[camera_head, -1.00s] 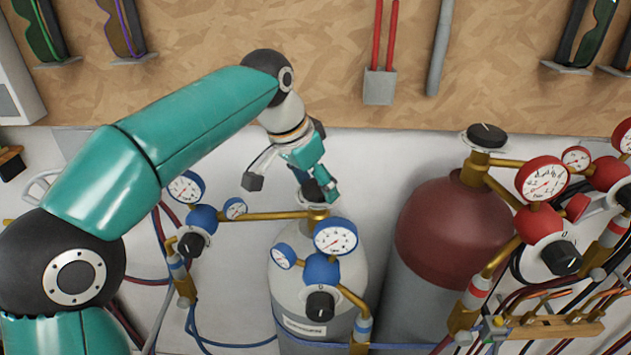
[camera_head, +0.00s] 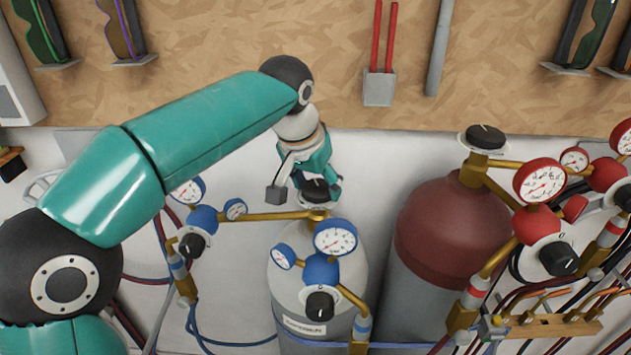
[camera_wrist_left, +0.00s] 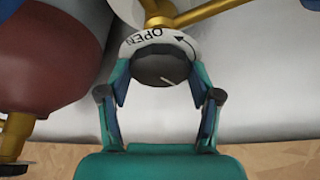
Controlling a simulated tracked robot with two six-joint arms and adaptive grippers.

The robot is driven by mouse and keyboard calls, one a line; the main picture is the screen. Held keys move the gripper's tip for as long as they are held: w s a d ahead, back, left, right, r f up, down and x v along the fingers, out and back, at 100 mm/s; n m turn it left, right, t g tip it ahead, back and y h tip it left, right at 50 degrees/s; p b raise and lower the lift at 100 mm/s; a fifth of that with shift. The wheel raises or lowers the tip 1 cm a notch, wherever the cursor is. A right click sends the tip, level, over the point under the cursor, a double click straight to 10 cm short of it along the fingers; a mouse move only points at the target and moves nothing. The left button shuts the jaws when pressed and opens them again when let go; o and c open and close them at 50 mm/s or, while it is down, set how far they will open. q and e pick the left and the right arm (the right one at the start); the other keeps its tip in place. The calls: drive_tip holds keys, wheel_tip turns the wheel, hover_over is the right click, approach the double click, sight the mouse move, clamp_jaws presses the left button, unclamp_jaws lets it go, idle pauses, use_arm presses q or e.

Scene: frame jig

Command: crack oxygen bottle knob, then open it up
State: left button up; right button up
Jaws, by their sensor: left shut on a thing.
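The oxygen bottle (camera_head: 290,283) is a white and grey cylinder at the lower middle of the head view, with a blue regulator (camera_head: 321,269) and gauges on its brass fittings. Its dark top knob (camera_head: 315,190) sits above a white disc. In the left wrist view the knob (camera_wrist_left: 161,66) shows a pale index line, and the disc (camera_wrist_left: 150,38) reads OPEN with a curved arrow. My left gripper (camera_head: 318,182) is shut on the knob from above. Its fingers also show on both sides of the knob in the left wrist view (camera_wrist_left: 160,78). My right gripper is not in view.
A dark red bottle (camera_head: 455,225) with red regulators and its own top knob (camera_head: 486,137) stands to the right. A brass pipe (camera_head: 265,216) runs left from the oxygen bottle to another blue regulator (camera_head: 202,220). Hoses hang below. A chipboard wall (camera_head: 250,35) with tool holders is behind.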

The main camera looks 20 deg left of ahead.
use_arm(q)
drive_tip(key=shift+r+n+y, duration=0.1)
drive_tip(key=shift+n+y, duration=0.2)
drive_tip(key=shift+n, duration=0.7)
drive_tip(key=o, duration=1.1)
drive_tip(key=shift+o, duration=0.2)
drive_tip(key=v, duration=1.1)
drive_tip(key=shift+s+r, duration=0.2)
drive_tip(key=shift+r, duration=0.15)
drive_tip(key=shift+d, duration=0.1)
